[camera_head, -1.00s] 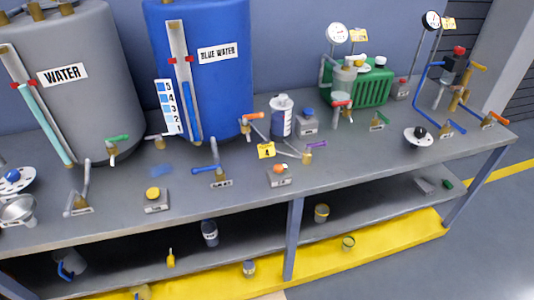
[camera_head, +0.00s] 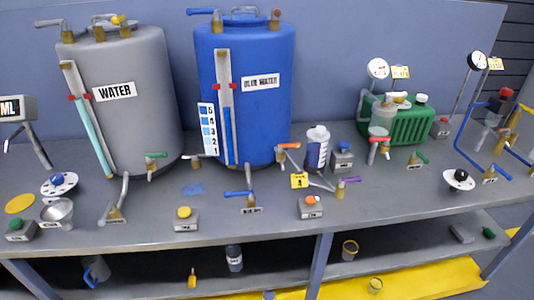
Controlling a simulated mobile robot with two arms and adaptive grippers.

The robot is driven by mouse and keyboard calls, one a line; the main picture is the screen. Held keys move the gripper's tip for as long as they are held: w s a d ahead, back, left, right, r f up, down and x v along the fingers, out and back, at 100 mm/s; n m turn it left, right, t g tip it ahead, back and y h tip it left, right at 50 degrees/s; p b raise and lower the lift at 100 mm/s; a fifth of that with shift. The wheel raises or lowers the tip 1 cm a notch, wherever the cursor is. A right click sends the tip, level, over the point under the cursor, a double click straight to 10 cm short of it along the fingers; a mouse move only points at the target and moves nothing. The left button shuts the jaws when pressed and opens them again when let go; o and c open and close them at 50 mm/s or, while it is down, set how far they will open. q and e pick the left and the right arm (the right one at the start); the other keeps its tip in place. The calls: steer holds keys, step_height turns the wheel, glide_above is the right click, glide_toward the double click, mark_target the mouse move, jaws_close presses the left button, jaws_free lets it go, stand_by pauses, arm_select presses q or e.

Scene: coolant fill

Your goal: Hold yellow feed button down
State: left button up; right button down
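The yellow button (camera_head: 184,212) sits on a small grey box (camera_head: 186,225) near the front edge of the bench, left of centre and in front of the grey water tank. The label on the box is too small to read. Nothing touches the button. Neither of my grippers shows in the head view.
The grey WATER tank (camera_head: 140,120) and the BLUE WATER tank (camera_head: 262,125) stand at the back of the bench (camera_head: 400,200). A blue-handled valve (camera_head: 240,195) and an orange-button box (camera_head: 311,208) are to the right. Loose items lie on the shelf below.

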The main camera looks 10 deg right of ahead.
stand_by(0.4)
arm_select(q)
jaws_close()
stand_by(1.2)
